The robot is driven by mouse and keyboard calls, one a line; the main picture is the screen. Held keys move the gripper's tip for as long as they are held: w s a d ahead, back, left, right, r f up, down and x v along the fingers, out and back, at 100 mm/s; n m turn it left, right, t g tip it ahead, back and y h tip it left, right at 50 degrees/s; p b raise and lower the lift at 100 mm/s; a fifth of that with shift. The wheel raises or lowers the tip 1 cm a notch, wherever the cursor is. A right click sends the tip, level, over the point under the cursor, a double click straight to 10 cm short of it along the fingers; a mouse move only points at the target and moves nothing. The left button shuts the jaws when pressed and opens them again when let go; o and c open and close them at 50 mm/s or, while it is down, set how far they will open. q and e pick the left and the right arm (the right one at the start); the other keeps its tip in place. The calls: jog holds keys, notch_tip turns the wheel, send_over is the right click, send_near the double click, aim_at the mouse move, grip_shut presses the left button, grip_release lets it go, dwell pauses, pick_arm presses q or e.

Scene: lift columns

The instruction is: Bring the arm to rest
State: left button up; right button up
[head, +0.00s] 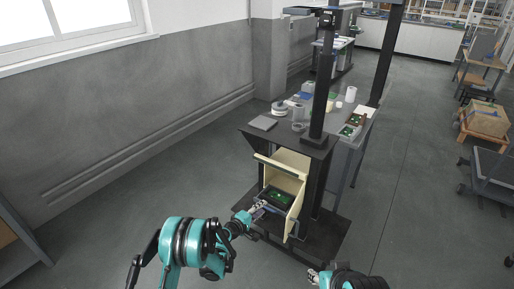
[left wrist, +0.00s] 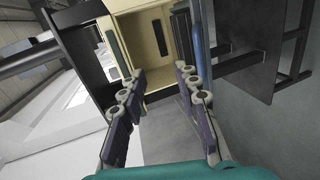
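My left arm comes in from the lower left of the head view. Its gripper (head: 259,210) is beside the cream open-fronted box (head: 285,180) in the dark stand. In the left wrist view the left gripper's fingers (left wrist: 160,75) are apart with nothing held between them, and the cream box (left wrist: 140,30) is beyond the fingertips. My right gripper (head: 316,276) shows small at the bottom of the head view beside its teal arm. Its fingers are too small to tell open from shut.
A dark tray with a green board (head: 278,196) is in the cream box. The dark stand (head: 318,150) has a tall column. Behind it, a grey table (head: 343,144) holds several items. Floor is clear left of the stand. A cart with a cardboard box (head: 487,119) stands far right.

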pick_arm(q)
jog(key=s+a+r+m+g+y, duration=0.1)
jog(key=s+a+r+m, duration=0.2)
jog(key=r, duration=0.4)
jog(key=s+a+r+m+g+y, duration=0.1)
jog(key=s+a+r, duration=0.1)
jog(key=s+r, duration=0.4)
jog(key=s+a+r+m+y, duration=0.2)
jog(key=s+a+r, duration=0.1)
jog(key=r, duration=0.5)
jog(key=s+a+m+g+y, duration=0.1)
jog(key=s+a, duration=0.3)
jog(key=s, duration=0.5)
jog(key=s+a+m+g+y, duration=0.1)
jog(key=s+a, duration=0.3)
jog(key=s, duration=0.6)
jog(key=s+a+m+y, duration=0.2)
jog(key=s+a, duration=0.3)
jog(key=s, duration=0.4)
jog(key=shift+s+r+g+y, duration=0.25)
jog(key=shift+g+y, duration=0.15)
jog(key=shift+y, duration=0.2)
